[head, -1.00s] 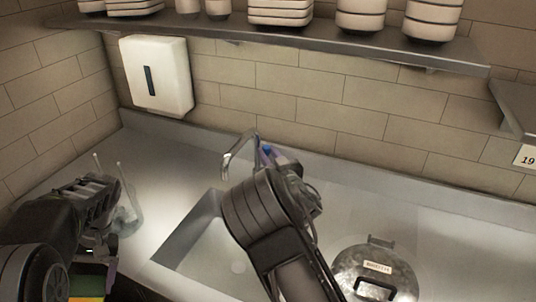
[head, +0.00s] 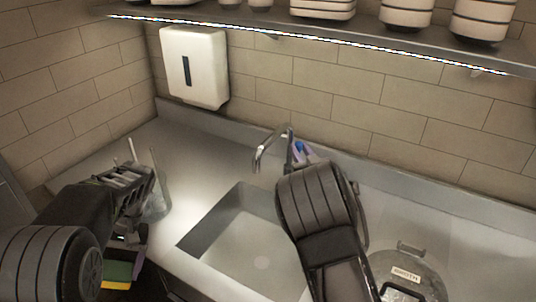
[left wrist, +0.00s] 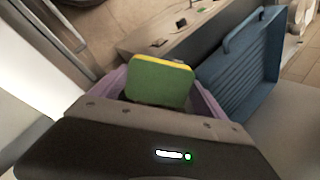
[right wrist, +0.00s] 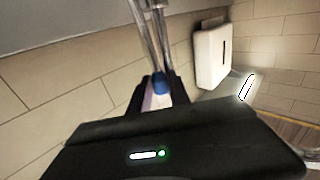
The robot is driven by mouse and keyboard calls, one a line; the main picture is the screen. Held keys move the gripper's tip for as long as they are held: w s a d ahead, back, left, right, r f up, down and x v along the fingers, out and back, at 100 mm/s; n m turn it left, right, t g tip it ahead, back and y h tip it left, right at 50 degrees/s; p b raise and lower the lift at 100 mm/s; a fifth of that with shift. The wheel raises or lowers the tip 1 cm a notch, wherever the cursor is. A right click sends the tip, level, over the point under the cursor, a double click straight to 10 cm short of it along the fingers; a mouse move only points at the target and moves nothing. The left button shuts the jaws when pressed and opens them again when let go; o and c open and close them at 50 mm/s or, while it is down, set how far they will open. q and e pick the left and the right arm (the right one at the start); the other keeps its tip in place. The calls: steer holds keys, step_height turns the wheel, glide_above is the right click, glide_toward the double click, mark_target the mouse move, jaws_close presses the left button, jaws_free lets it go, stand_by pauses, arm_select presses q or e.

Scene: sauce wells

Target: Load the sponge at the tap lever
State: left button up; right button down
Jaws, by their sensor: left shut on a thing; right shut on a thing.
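The green and yellow sponge (head: 118,272) is at the lower left of the head view, below my left arm. My left gripper (left wrist: 160,97) is shut on it, with purple fingers on either side in the left wrist view. The chrome tap (head: 268,150) stands at the back of the sink. My right gripper (head: 308,156) is at the tap, shut on its blue-marked lever (right wrist: 160,82). The right arm hides part of the tap base in the head view. The sponge is well apart from the lever, to the left and nearer.
The sink basin (head: 245,248) lies open in front of the tap. A clear container (head: 156,204) stands left of it, near my left arm. A labelled lidded pot (head: 408,262) is at right. A wall dispenser (head: 195,68) and a shelf (head: 330,42) of dishes are behind.

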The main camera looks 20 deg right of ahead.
steer(key=s+a+f+b, duration=0.1)
steer(key=b, duration=0.5)
steer(key=shift+s+a+n, duration=0.15)
steer(key=shift+n, duration=0.15)
steer(key=c, duration=1.6)
jaws_free()
steer(key=shift+r, duration=0.1)
steer(key=o, duration=0.4)
steer(key=shift+r, duration=0.15)
